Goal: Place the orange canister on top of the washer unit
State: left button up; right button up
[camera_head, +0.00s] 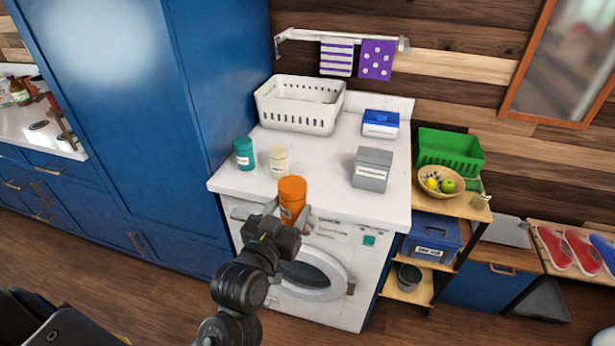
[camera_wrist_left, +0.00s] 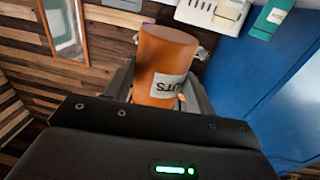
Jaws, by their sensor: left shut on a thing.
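The orange canister (camera_head: 292,195), with a white label, is held by my left gripper (camera_head: 288,212) in front of the washer unit's front top edge. In the left wrist view the orange canister (camera_wrist_left: 164,62) stands between the fingers of my left gripper (camera_wrist_left: 160,85), its label partly hidden. The washer unit (camera_head: 232,183) has a white top and a round door below. In the head view the canister overlaps the top's front edge; I cannot tell its exact gap to the top. My right gripper is not in view.
On the washer top stand a teal canister (camera_head: 244,154), a cream canister (camera_head: 279,160), a grey box (camera_head: 372,169), a white basket (camera_head: 300,104) and a blue-and-white box (camera_head: 381,123). The top's middle and front are bare. A tall blue cabinet (camera_head: 130,130) borders the left.

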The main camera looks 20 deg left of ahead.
aim_at(318, 186)
jog(key=k, duration=0.15)
jog(key=z, duration=1.75)
jog(key=i, duration=1.1)
jog(key=u, duration=1.9)
